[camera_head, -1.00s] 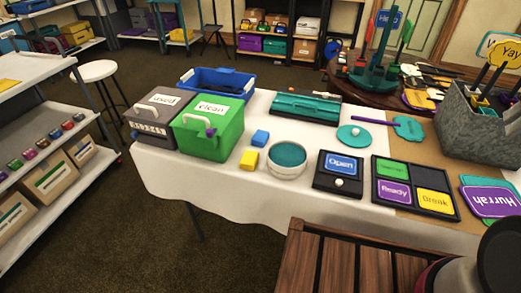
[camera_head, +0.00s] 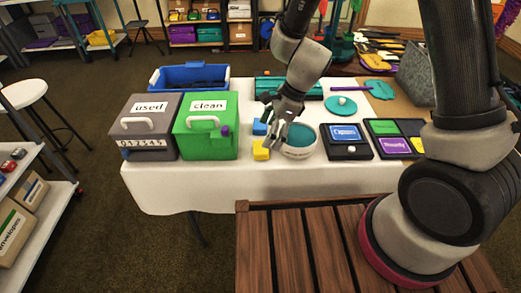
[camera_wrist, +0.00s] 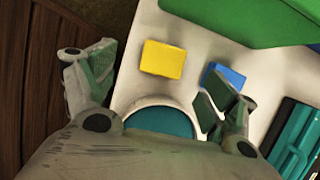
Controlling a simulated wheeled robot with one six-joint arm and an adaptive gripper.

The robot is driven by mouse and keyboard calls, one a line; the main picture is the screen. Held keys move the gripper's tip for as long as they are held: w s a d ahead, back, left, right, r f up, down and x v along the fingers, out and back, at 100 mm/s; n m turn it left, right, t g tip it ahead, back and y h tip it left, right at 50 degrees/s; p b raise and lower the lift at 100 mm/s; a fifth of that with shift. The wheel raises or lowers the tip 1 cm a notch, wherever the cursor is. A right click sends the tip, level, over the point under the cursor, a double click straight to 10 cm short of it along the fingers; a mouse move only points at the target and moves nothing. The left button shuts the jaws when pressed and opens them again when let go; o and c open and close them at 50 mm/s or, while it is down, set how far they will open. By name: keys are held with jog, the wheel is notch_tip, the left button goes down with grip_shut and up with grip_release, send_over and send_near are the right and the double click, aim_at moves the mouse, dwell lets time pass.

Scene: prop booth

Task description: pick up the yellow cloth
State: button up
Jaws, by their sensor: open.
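My gripper (camera_head: 283,138) is open and empty, above the table close to the yellow cloth and over the bowl's left side. In the wrist view my gripper's fingers (camera_wrist: 160,85) are spread wide. A blue cloth (camera_head: 260,127) lies just behind the yellow one, and also shows in the wrist view (camera_wrist: 224,77) beside the right finger.
A round bowl with a teal inside (camera_head: 300,150) stands right of the yellow cloth, under my gripper. The green "clean" box (camera_head: 207,140) and grey "used" box (camera_head: 150,143) stand left. A black sign tray (camera_head: 347,150) is further right. A wooden slatted surface (camera_head: 350,240) is in front.

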aim_at(260, 147)
jog(key=x, duration=0.6)
jog(key=shift+w+a+f, duration=0.2)
jog(key=shift+w, duration=0.1)
jog(key=c, duration=1)
